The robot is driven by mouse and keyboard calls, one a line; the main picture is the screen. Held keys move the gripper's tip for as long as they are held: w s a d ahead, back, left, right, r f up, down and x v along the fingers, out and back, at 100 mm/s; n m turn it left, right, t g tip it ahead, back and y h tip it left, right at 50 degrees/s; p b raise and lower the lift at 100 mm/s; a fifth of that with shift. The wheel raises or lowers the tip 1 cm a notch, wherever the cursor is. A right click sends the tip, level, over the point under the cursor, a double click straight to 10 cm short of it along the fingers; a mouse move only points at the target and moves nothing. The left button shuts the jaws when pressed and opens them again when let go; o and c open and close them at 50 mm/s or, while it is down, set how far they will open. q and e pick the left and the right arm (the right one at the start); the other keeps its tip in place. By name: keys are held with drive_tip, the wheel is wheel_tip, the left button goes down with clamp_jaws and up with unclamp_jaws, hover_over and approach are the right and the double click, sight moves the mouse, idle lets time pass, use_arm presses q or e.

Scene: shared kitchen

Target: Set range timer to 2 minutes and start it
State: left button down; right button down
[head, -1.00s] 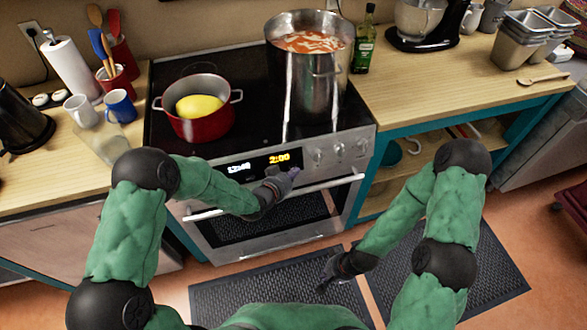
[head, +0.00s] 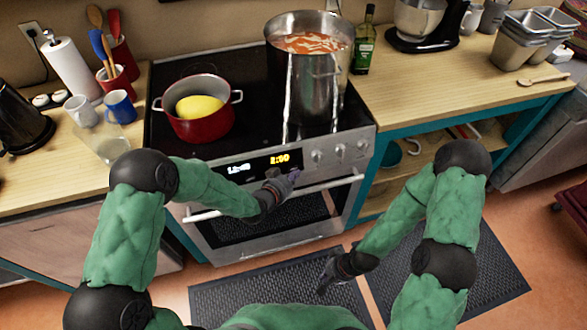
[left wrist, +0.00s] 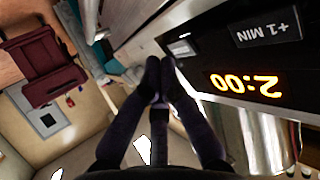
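In the left wrist view the timer digits (left wrist: 245,84) appear upside down, near a "+1 MIN" button (left wrist: 268,34). Another small pale button (left wrist: 181,47) lies just beyond my left fingertips. My left gripper (head: 291,177) is just in front of the panel, below the timer. Its fingers (left wrist: 160,68) are together and empty; contact with the button cannot be told. My right gripper (head: 325,280) hangs low above the floor mat, its fingers too small to judge.
A red pot (head: 203,128) with yellow contents and a tall steel pot (head: 310,90) of soup stand on the cooktop. Knobs (head: 339,151) sit right of the timer. The oven handle (head: 330,184) runs below the panel. Mats (head: 285,303) cover the floor.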

use_arm(q)
drive_tip(key=s, duration=0.1)
drive_tip(key=s+d+r+p, duration=0.1)
drive_tip(key=s, duration=0.1)
drive_tip(key=s+p, duration=0.1)
drive_tip(key=s, duration=0.1)
drive_tip(key=shift+s+d+r, duration=0.2)
drive_tip(key=shift+d+r, duration=0.2)
idle(0.9)
drive_tip(key=s+a+f+n+g+y, duration=0.1)
drive_tip(key=s+a+f+n+g, duration=0.1)
drive_tip(key=s+a+f+g, duration=0.3)
drive_tip(key=s+a+f+n+g+y, duration=0.1)
drive_tip(key=s+a+f+n, duration=0.1)
drive_tip(key=s+f, duration=0.35)
drive_tip(key=s+a+f+n+g, duration=0.1)
drive_tip(key=s+f+n+g, duration=0.1)
drive_tip(key=s, duration=0.3)
drive_tip(key=s+a+f+n+g, duration=0.2)
drive_tip(key=s+f, duration=0.3)
drive_tip(key=s, duration=0.1)
drive_tip(key=shift+s+g+y, duration=0.15)
drive_tip(key=shift+g+y, duration=0.15)
drive_tip(key=shift+g, duration=0.1)
drive_tip(key=shift+f, duration=0.1)
idle(1.9)
